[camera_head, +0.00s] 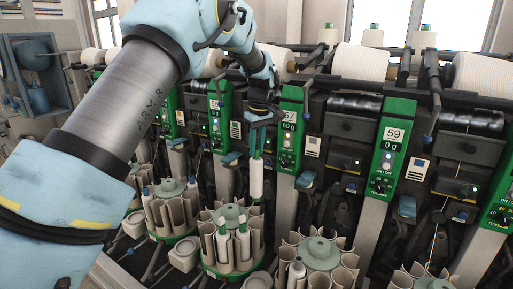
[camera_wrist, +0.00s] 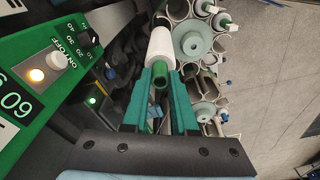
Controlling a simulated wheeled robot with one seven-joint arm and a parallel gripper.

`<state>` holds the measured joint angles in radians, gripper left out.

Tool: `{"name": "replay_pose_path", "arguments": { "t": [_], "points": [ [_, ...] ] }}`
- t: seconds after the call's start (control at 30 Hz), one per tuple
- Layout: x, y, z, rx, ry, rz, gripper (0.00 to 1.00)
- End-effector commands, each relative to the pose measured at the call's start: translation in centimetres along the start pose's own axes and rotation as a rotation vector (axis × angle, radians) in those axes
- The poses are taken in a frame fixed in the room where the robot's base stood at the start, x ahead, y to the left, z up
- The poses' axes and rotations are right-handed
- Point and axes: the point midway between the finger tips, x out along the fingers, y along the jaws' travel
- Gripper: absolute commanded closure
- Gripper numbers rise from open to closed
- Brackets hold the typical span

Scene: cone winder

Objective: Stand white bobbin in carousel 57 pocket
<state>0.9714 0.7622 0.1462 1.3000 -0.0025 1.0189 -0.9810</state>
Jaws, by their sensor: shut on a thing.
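My gripper (camera_head: 257,146) is shut on the green upper end of a white bobbin (camera_head: 256,180) that hangs upright. In the wrist view the white bobbin (camera_wrist: 160,46) shows beyond the teal fingers (camera_wrist: 160,78). The bobbin is near the back right rim of a carousel (camera_head: 230,215) with a grey-green hub and beige pockets. I cannot tell whether its lower end is inside a pocket. A green panel marked 57 (camera_head: 290,125) is just right of my gripper. No number shows on the carousels.
Other carousels stand left (camera_head: 170,192) and right (camera_head: 318,252), with bobbins in some pockets. A green panel marked 59 (camera_head: 391,140) is farther right. Large white yarn cones (camera_head: 360,62) sit above. In the wrist view a green panel (camera_wrist: 40,75) is close at left; grey floor (camera_wrist: 275,80) is clear at right.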

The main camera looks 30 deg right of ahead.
Motion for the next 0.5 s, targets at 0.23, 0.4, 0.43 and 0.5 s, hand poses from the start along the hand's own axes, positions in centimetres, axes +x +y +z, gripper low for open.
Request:
{"name": "replay_pose_path", "arguments": {
  "t": [0.23, 0.4, 0.43, 0.5],
  "points": [
    [0.3, 0.0, 0.0, 0.0, 0.0, 0.0, 1.0],
    [1.2, 0.0, 0.1, 0.0, 0.0, 0.0, 1.0],
    [1.4, 0.0, 0.2, 0.0, 0.0, 0.0, 1.0],
    [1.8, 0.0, 0.2, 0.0, 0.0, 0.0, 1.0]
  ]
}}
